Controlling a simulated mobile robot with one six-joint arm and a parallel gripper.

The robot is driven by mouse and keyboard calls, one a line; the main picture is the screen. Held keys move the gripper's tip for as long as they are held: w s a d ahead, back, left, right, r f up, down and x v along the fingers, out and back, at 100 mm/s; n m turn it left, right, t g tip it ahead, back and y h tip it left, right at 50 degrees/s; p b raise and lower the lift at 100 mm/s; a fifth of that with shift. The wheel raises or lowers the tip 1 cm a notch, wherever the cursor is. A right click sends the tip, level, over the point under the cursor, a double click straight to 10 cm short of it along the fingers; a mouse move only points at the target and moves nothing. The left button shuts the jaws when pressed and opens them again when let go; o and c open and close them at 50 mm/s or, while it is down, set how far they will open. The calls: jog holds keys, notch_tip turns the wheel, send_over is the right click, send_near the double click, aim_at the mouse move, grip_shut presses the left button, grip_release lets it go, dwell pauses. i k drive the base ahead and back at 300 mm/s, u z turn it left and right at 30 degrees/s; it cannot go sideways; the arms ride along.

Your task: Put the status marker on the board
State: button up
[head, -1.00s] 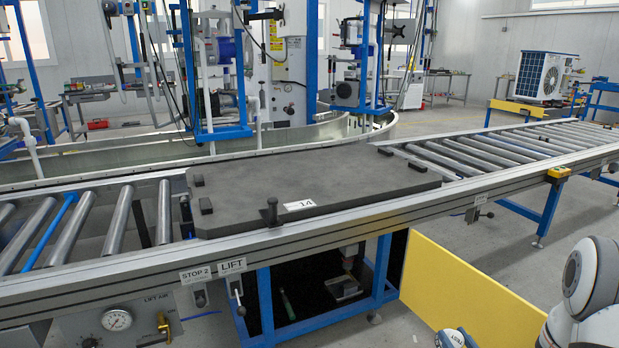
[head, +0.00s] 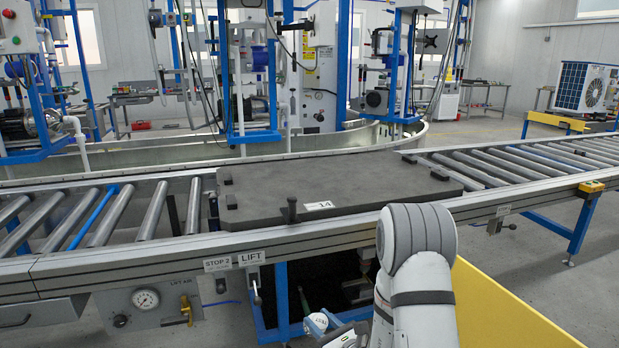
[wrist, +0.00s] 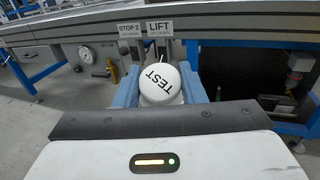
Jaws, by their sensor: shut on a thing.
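The status marker (wrist: 160,84) is a round white piece with "TEST" in black on its top, seen large in the wrist view. My gripper (wrist: 159,90) is shut on it, with a blue finger on each side. In the head view the marker (head: 317,322) shows small at the bottom, in front of and below the conveyor's near rail. The board (head: 350,178) is a flat dark slab on the conveyor, with a white "14" label and a short black peg at its near edge. The marker is apart from the board. My arm hides part of the near rail.
Low dark blocks stand at the board's corners; its middle is bare. The near rail (head: 120,264) carries "STOP 2" and "LIFT" signs (head: 251,258), with a lever and gauge (head: 146,299) below. A yellow panel (head: 510,315) stands to the right of my arm.

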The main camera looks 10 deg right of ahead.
aim_at(335, 178)
jog(key=u, duration=0.4)
jog(key=i, duration=1)
jog(key=z, duration=0.4)
